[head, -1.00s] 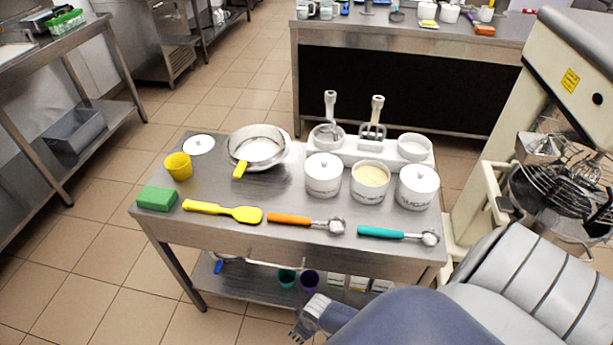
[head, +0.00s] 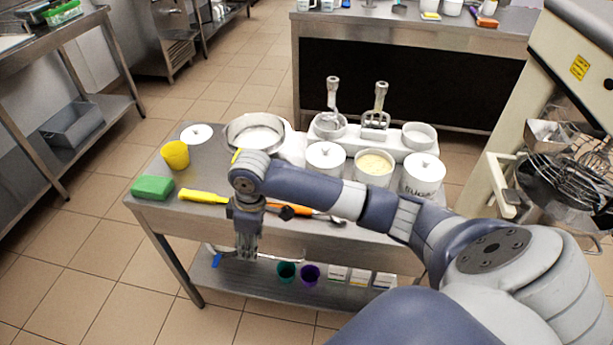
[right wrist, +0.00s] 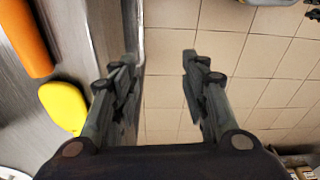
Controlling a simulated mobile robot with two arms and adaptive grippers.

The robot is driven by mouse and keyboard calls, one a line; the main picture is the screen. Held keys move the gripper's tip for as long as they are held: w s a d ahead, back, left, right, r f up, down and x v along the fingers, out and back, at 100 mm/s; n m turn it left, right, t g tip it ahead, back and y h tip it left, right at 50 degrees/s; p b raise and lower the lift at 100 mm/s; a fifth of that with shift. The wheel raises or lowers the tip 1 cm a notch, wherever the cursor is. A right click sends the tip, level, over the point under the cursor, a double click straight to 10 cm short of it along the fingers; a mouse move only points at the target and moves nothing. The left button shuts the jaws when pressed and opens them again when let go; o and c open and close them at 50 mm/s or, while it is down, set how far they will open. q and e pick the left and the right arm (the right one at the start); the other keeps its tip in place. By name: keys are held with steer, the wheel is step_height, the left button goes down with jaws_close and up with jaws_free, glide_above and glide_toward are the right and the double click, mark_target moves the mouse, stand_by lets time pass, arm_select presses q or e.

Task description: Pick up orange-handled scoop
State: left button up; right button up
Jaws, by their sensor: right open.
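The orange-handled scoop (head: 301,211) lies near the front edge of the steel table, partly hidden by my right arm in the head view. Its orange handle (right wrist: 24,38) fills the upper left of the right wrist view. My right gripper (head: 246,254) points down at the table's front edge, just left of the scoop's handle in the head view. In the right wrist view the gripper (right wrist: 160,60) is open and empty, with tile floor between its fingers. The handle is outside the jaws, to their left. My left gripper is not in view.
A yellow spatula (head: 203,196) lies beside the scoop; its yellow end (right wrist: 62,106) is near the gripper. A green sponge (head: 153,188), yellow cup (head: 175,155), sieve (head: 240,131) and white pots (head: 325,160) share the table (head: 190,221). My arm hides the teal-handled scoop.

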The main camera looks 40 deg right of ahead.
step_height(320, 180, up, 12)
steer(key=m+g+h, duration=0.1)
glide_above(281, 205)
steer(key=w, duration=0.1)
step_height(281, 205, down, 5)
steer(key=shift+f, duration=0.15)
steer(key=shift+s+f+p, duration=0.2)
steer(key=shift+f+p, duration=0.05)
steer(key=shift+f, duration=1.1)
steer(key=shift+s+f+p, duration=0.2)
steer(key=shift+f, duration=1.15)
jaws_close()
